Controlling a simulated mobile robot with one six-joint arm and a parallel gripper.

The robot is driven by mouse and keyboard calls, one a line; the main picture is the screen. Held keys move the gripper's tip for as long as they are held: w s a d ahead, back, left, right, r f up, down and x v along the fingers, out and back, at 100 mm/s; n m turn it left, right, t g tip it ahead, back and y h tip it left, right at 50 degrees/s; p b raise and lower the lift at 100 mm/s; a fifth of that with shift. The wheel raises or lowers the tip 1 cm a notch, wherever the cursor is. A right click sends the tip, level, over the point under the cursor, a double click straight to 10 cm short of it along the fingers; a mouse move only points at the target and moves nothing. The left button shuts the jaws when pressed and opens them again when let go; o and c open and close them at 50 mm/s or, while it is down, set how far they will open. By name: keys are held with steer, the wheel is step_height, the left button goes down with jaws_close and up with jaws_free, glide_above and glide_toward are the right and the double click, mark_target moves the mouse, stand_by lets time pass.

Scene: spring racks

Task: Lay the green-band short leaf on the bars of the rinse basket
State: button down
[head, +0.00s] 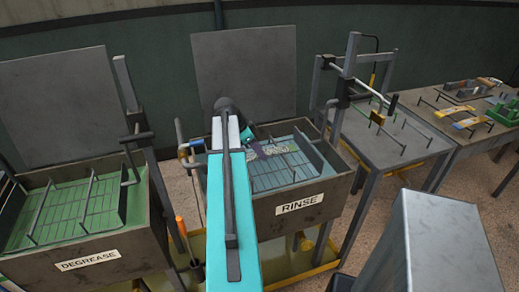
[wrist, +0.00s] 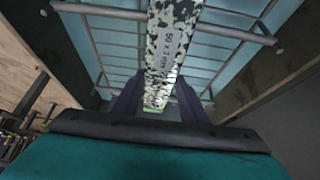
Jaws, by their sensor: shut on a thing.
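In the wrist view my gripper (wrist: 158,92) is shut on a leaf (wrist: 168,48), a flat strip mottled black and white with a printed size label. A green patch shows at its near end, between the fingers. The leaf runs away from me over the wire bars of the rinse basket (wrist: 216,48). I cannot tell whether it touches the bars or hangs just above them. In the head view the rinse basket (head: 309,151) sits in the tank labelled RINSE, and the mottled leaf (head: 278,147) shows over it.
The degrease tank (head: 75,250) with its own basket stands at the left. A grey table with a post frame (head: 385,145) is right of the rinse tank. A bench (head: 465,135) with coloured parts is farther right. A grey metal box (head: 440,245) fills the near right.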

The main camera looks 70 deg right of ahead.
steer(key=shift+f, duration=0.3)
steer(key=c, duration=1.1)
jaws_free()
steer(key=shift+r, duration=0.1)
steer(key=shift+r, duration=0.45)
steer(key=shift+b+v, duration=1.1)
steer(key=shift+v, duration=4.85)
